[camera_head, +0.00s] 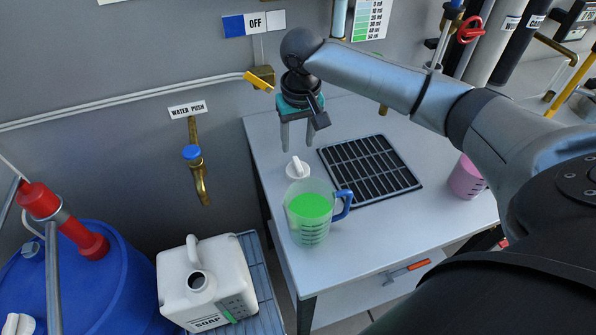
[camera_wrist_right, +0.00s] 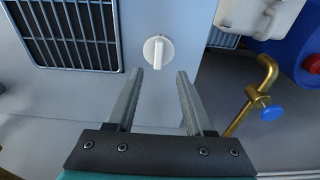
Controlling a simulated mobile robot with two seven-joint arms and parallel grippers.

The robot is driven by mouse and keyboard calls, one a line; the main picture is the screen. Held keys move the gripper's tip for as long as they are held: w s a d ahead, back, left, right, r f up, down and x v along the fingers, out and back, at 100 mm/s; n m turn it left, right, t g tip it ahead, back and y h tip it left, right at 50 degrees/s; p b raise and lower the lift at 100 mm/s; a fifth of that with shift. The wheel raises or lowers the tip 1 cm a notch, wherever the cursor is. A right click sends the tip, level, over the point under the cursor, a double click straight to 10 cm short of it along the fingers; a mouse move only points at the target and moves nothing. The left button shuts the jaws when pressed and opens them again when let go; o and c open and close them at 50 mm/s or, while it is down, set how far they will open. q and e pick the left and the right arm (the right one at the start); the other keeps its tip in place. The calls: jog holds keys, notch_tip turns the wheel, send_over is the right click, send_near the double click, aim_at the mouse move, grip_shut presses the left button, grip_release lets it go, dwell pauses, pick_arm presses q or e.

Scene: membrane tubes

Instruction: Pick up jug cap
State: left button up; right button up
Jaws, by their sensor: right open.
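The white jug cap (camera_head: 297,169) lies on the grey table, just behind the measuring cup and left of the black grate. It is round with a raised grip ridge, which shows in the right wrist view (camera_wrist_right: 158,52). My right gripper (camera_head: 298,144) points down above and slightly behind the cap, open and empty. In the right wrist view the cap sits just beyond my fingertips (camera_wrist_right: 159,74), roughly centred between them and apart from them. The white soap jug (camera_head: 207,281) stands at lower left with its neck open. My left gripper is not in view.
A measuring cup (camera_head: 310,222) of green liquid with a blue handle stands close in front of the cap. The black grate (camera_head: 370,175) lies to the right, with a pink cup (camera_head: 465,179) beyond. A brass tap (camera_head: 196,170) is on the wall; a blue barrel (camera_head: 95,285) stands at left.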

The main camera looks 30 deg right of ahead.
aim_at(298, 163)
notch_tip(298, 163, down, 2)
jog(key=shift+w+f, duration=0.15)
jog(key=shift+f, duration=0.1)
jog(key=f, duration=0.1)
jog(key=f+b, duration=0.1)
jog(key=f, duration=0.3)
jog(key=shift+w+d+f+b, duration=0.15)
jog(key=shift+d+b, duration=0.1)
jog(key=shift+b, duration=0.15)
grip_shut()
